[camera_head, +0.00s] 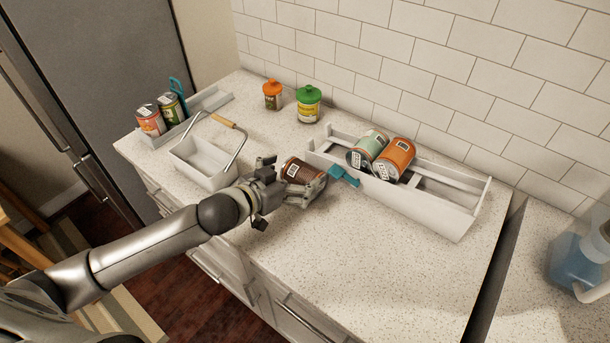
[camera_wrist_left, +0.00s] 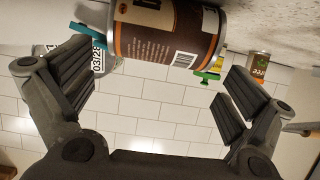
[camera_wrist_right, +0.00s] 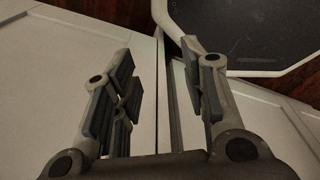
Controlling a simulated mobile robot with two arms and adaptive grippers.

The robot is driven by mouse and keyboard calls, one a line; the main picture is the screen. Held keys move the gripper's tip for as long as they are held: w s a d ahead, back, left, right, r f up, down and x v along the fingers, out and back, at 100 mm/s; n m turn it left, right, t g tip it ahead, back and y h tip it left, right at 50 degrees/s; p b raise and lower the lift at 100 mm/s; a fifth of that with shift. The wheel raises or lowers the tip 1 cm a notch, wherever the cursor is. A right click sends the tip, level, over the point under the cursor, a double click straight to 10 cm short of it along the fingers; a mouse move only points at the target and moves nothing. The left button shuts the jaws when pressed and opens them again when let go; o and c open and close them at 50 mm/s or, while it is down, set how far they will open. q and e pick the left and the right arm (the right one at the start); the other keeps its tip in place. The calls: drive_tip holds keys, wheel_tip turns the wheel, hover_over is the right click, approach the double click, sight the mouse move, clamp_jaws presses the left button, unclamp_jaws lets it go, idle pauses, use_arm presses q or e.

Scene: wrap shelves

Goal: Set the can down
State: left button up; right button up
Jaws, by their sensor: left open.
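A brown can (camera_head: 301,172) lies on its side on the counter, just left of the white divided rack. My left gripper (camera_head: 287,186) is at its near side with the fingers apart. In the left wrist view the brown can (camera_wrist_left: 170,36) shows between and beyond the open fingers (camera_wrist_left: 155,88), with a gap on each side of it. The can's far side and its contact with the counter are partly hidden. My right gripper (camera_wrist_right: 158,85) is open and empty in the right wrist view, over pale panels, away from the can.
The white rack (camera_head: 447,216) holds a green-labelled can (camera_head: 367,147) and an orange can (camera_head: 396,158); a teal scoop-like piece (camera_head: 343,176) sits at its front. A wire-handled caddy (camera_head: 203,163) is left. Orange-lidded (camera_head: 272,94) and green-lidded (camera_head: 308,103) jars stand behind. The front counter is clear.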

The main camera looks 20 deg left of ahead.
sight(301, 171)
use_arm(q)
drive_tip(key=shift+w+d+f+p, duration=0.2)
drive_tip(key=shift+w+p, duration=0.15)
drive_tip(key=shift+w, duration=0.2)
drive_tip(key=x, duration=0.3)
drive_tip(key=shift+p, duration=0.4)
drive_tip(key=shift+w+d+f, duration=0.2)
drive_tip(key=shift+w+f, duration=0.05)
drive_tip(key=shift+w, duration=0.15)
drive_tip(key=shift+c, duration=0.3)
drive_tip(key=c, duration=1)
drive_tip(key=shift+c, duration=0.2)
drive_tip(key=shift+s+r, duration=0.1)
